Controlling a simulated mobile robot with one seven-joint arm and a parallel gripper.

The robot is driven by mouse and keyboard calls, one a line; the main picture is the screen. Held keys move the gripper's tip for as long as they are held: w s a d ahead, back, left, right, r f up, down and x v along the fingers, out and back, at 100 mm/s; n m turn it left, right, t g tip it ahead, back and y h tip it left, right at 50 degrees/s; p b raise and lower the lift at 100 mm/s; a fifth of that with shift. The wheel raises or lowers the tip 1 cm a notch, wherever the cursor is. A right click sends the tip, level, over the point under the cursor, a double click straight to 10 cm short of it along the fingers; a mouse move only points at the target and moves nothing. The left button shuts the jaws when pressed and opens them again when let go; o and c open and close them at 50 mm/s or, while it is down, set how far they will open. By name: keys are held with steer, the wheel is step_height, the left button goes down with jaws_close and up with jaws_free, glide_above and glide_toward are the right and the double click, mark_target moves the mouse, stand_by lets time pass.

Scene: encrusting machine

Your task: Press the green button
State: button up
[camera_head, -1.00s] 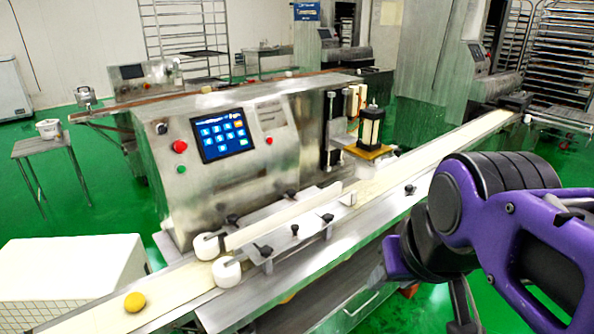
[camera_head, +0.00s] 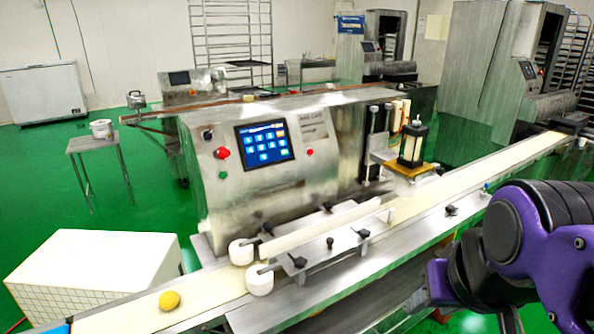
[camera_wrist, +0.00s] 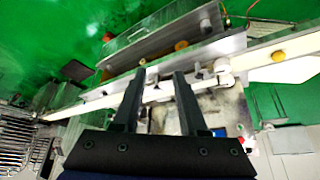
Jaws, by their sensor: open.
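The green button (camera_head: 222,174) is a small round knob on the left of the steel encrusting machine's front panel (camera_head: 270,194). It sits just below a larger red button (camera_head: 222,152), left of the lit blue touchscreen (camera_head: 264,143). My purple and black arm shows at the lower right of the head view, well apart from the panel. In the wrist view my gripper (camera_wrist: 160,74) has its two dark fingers apart, with nothing held between them. It points down over the conveyor and machine area. I cannot make out the green button in the wrist view.
A second red button (camera_head: 310,151) is right of the screen. The conveyor (camera_head: 440,184) crosses in front of the machine, with guide rails, knobs and white rollers (camera_head: 260,279). A yellow ball (camera_head: 169,300) lies on its near end. A white box (camera_head: 92,268) stands at left.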

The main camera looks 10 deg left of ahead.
jaws_close()
stand_by(1.5)
